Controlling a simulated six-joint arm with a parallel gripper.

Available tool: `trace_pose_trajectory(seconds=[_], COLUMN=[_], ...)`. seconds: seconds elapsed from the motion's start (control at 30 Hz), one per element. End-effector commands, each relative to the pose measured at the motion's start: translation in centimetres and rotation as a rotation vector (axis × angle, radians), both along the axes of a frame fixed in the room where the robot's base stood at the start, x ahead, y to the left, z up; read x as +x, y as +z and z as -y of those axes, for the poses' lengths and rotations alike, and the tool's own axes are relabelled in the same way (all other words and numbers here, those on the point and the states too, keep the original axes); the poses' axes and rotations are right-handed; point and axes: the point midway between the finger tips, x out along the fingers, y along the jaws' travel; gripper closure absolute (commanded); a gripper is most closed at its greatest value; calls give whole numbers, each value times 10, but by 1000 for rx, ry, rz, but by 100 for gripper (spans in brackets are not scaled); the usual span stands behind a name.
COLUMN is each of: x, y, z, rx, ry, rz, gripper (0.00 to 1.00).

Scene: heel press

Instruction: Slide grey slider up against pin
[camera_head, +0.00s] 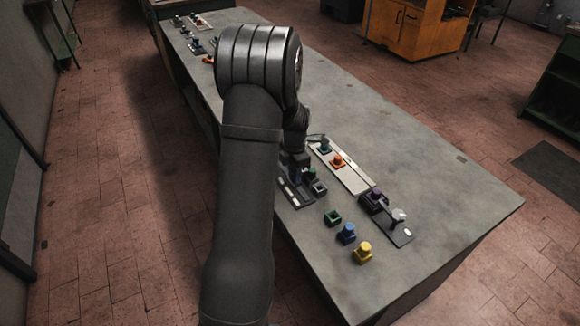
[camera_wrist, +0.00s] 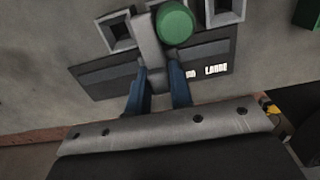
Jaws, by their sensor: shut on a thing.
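In the wrist view, my gripper (camera_wrist: 156,88) has its two blue fingers closed on a light grey upright bar (camera_wrist: 149,45), which I take for the grey slider. The bar sits over a dark base plate (camera_wrist: 98,78) with a white label. A round green top (camera_wrist: 175,22) is just right of the bar, and I cannot tell if they touch. No thing is clearly the pin. In the head view the plate (camera_head: 291,196) is partly behind my arm, and the slider's contact with it is hidden.
Grey square sockets flank the bar, left (camera_wrist: 117,34) and right (camera_wrist: 224,11). In the head view, a pale strip (camera_head: 352,176) carries an orange piece (camera_head: 338,160). Green (camera_head: 332,217), blue (camera_head: 347,234) and yellow (camera_head: 363,253) pieces stand nearer. The table's right side (camera_head: 440,185) is clear.

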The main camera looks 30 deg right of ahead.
Motion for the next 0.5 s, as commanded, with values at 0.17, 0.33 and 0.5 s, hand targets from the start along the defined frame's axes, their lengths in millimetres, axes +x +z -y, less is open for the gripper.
trace_pose_trajectory(seconds=[0.17,0.33,0.5], x=[0,1,1], y=[0,0,0], z=[0,0,0], rx=[0,0,0], ry=[0,0,0], rz=[0,0,0], gripper=[100,58,58])
